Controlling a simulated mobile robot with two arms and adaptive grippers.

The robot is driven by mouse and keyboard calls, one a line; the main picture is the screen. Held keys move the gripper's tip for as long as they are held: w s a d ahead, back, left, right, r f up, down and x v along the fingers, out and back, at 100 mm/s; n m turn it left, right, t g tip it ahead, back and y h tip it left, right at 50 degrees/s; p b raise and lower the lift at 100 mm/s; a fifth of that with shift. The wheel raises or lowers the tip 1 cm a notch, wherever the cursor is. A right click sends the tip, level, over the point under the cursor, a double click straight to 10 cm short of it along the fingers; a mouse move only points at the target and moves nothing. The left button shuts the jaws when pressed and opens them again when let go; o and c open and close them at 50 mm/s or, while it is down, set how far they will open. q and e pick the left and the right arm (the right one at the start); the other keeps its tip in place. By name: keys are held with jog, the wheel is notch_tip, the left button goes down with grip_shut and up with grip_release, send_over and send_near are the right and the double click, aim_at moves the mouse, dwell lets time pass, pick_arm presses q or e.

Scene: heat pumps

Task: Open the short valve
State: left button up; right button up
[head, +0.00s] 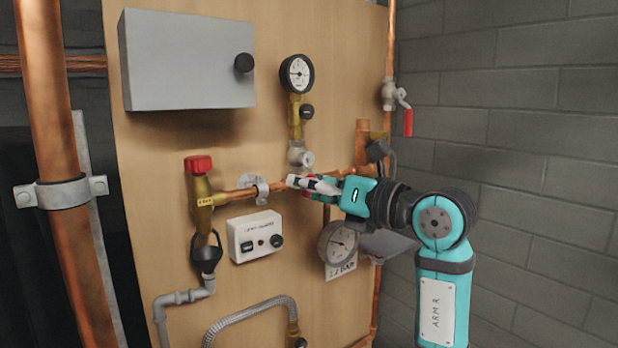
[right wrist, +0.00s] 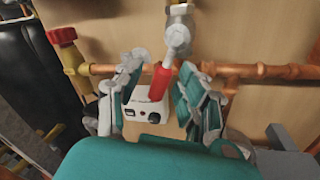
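A valve with a white-grey body (head: 300,156) sits under the upper gauge in the head view. Its red handle is mostly hidden there behind my right gripper (head: 300,183). In the right wrist view the valve body (right wrist: 177,38) is at the top, and the red handle (right wrist: 160,82) points downward between the two fingers of my right gripper (right wrist: 158,92). The fingers are apart, with a gap on both sides of the handle. Another valve (head: 390,95) with a red lever (head: 408,122) hanging down is on the right pipe. My left gripper is not in view.
A copper pipe (head: 235,195) runs behind the right gripper. A white control box (head: 255,236), a lower gauge (head: 338,243) and a red-capped brass fitting (head: 200,185) are close by. A grey box (head: 185,62) is mounted above. A brick wall (head: 520,150) stands on the right.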

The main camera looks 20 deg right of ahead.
jog(key=shift+w, duration=0.1)
jog(key=shift+c, duration=0.3)
jog(key=shift+a, duration=0.1)
grip_shut()
jog(key=shift+w, duration=0.15)
